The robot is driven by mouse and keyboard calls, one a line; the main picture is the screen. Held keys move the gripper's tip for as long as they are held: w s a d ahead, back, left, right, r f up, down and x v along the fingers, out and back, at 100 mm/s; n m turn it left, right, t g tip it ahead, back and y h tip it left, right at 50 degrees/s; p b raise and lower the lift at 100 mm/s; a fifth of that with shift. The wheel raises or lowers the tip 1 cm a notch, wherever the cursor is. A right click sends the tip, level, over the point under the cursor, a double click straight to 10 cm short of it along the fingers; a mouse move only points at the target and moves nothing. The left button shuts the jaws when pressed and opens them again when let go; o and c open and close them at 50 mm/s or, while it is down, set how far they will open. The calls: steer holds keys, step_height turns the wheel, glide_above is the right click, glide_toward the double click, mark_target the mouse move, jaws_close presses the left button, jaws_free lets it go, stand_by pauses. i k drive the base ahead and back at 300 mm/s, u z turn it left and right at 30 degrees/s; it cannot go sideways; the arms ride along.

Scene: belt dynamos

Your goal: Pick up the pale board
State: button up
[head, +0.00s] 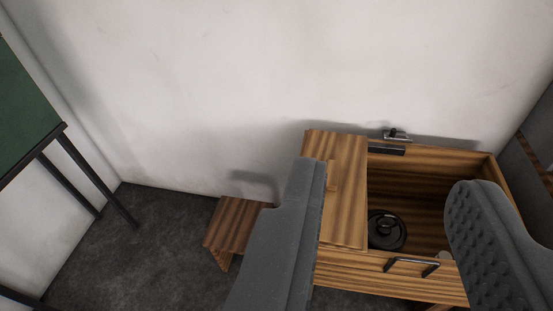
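I cannot make out a pale board for certain. A small light-brown piece (333,175) shows on the wooden cabinet's top, beside my left finger and partly hidden by it. A small pale thing (445,256) shows at the drawer's front right, mostly hidden by my right finger. My gripper (394,178) is open, its grey fingers wide apart, with nothing held between them. It is over the wooden cabinet (347,220), whose open compartment (425,190) lies between the fingers.
A dark round object (386,230) lies inside the open compartment. A metal handle (412,266) is on its front. A low wooden piece (238,225) stands left on dark floor (150,260). A green-topped table (25,110) is far left. A white wall (250,80) stands behind.

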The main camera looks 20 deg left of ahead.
mark_target(344, 156)
steer(key=i, duration=1)
steer(key=z, duration=0.5)
